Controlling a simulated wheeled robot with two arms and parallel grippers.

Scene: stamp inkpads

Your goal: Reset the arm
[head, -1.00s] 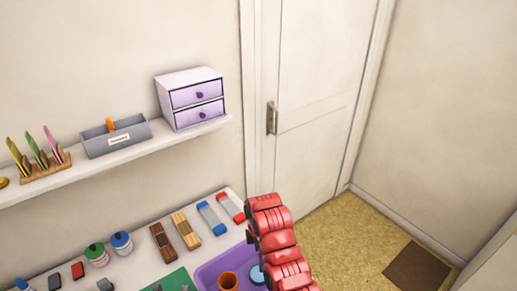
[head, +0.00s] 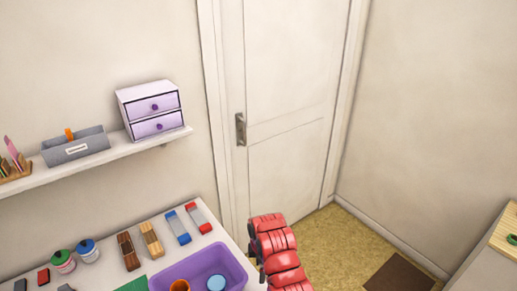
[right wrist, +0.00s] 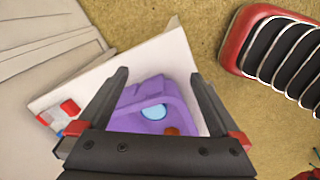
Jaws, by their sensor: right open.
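My right arm shows in the head view as a red segmented arm at the bottom middle, beside the right end of the table. My right gripper (right wrist: 165,95) is open and empty in the right wrist view, with its two dark fingers apart. It is above the purple tray (right wrist: 150,97) on the white table (right wrist: 85,85). The tray holds a blue round thing (head: 216,283) and an orange-brown cup (head: 180,286). My left gripper is not in view.
Inkpads and blocks, such as a blue one (head: 178,228) and a red one (head: 198,217), lie along the table. A wall shelf (head: 95,160) bears a grey box (head: 75,149) and a purple drawer cabinet (head: 150,108).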

